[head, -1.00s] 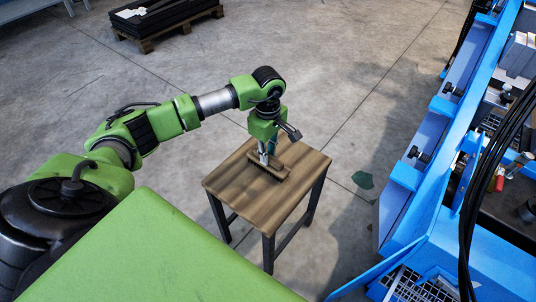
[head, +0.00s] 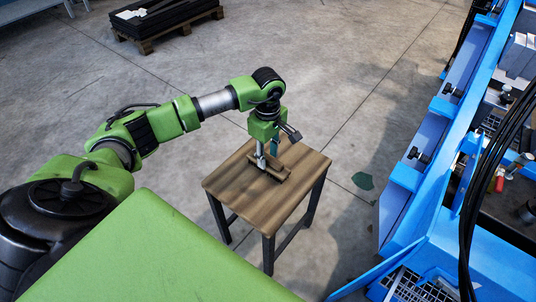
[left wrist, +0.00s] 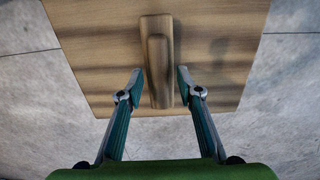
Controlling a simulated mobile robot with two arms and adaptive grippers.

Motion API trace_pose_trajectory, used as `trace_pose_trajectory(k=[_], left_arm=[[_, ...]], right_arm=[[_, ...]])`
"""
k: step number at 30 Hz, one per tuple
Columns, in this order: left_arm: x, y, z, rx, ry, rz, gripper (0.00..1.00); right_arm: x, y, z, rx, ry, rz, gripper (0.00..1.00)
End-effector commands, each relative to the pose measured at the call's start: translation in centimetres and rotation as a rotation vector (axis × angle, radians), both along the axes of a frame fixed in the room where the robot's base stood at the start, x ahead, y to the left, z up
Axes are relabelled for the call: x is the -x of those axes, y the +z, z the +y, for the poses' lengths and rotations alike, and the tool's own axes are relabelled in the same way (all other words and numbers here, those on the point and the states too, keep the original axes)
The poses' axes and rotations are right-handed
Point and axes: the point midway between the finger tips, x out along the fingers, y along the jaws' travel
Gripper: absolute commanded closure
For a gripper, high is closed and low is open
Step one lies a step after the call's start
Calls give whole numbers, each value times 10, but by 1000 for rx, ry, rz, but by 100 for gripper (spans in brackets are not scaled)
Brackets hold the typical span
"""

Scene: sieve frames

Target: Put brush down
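The brush (head: 284,176) is a wooden block with a raised wooden handle. It lies on the small wooden table (head: 232,184). In the left wrist view the brush (left wrist: 158,50) lies lengthwise between the fingers, with its near end close to the table edge. My left gripper (head: 266,162) points down at the brush from above. In the left wrist view its fingers (left wrist: 159,76) are spread, one on each side of the brush, with a gap at the left and a narrower one at the right. My right gripper is not in view.
A blue machine frame (head: 400,205) with black cables (head: 488,150) stands at the right. A pallet with dark sheets (head: 165,22) lies at the back. Bare concrete floor surrounds the table.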

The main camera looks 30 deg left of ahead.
Motion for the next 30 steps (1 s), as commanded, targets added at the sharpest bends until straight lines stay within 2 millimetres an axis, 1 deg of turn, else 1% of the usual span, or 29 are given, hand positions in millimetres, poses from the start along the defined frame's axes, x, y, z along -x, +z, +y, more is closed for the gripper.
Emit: trace_pose_trajectory(k=[1,3,9,12,15,18,21,30], left_arm=[[-1,8,0,0,-1,-3,67],[-1,21,0,0,-2,-3,67],[-1,67,0,-1,-1,-5,67],[-1,87,0,-1,-2,-5,67],[0,103,0,-1,0,-3,67],[0,114,0,0,0,-1,67],[0,120,0,0,-1,-1,67],[1,121,0,1,-1,0,67]], right_arm=[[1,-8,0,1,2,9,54],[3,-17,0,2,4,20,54],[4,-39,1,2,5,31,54],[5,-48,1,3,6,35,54],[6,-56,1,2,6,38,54],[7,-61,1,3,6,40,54],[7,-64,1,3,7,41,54],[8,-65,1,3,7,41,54]])
